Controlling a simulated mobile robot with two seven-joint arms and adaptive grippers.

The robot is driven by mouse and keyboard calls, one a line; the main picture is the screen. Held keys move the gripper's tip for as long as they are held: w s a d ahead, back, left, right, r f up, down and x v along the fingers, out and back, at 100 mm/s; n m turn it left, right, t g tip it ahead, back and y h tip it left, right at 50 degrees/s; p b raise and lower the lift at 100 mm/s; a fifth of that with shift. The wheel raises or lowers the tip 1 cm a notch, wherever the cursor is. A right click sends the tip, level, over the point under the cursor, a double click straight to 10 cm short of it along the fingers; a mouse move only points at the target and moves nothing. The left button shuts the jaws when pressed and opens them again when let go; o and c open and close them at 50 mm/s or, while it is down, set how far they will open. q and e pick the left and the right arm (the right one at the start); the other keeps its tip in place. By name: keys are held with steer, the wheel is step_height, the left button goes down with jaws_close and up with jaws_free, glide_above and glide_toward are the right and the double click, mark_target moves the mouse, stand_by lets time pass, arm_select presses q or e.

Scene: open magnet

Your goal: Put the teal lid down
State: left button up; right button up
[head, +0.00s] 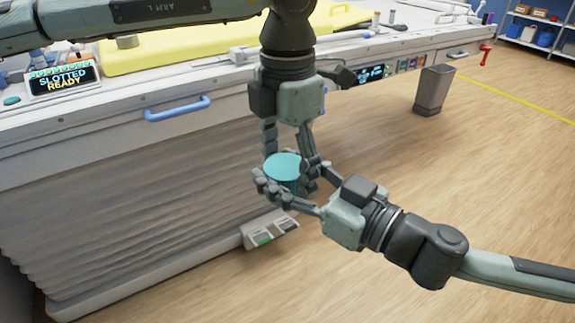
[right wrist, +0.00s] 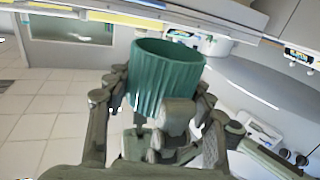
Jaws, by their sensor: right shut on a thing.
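The teal lid (head: 284,167) is round and smooth on top in the head view. The right wrist view shows its ribbed teal side (right wrist: 160,82) and what looks like a hollow end. My right gripper (head: 287,184) comes in from the right and is shut on the lid, with fingers on both sides of it. My left gripper (head: 290,148) points down from above, with its fingers spread and their tips close to the lid. Whether those tips touch it is hidden. The right gripper's fingers (right wrist: 165,115) cover the lid's lower part in the wrist view.
A long white bench (head: 200,90) with a pleated grey side stands behind the grippers. A grey bin (head: 434,90) stands on open wooden floor at right.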

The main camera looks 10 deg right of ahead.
arm_select(q)
steer(key=c, duration=0.7)
steer(key=shift+c, duration=1.2)
arm_select(e)
steer(key=o, duration=1.2)
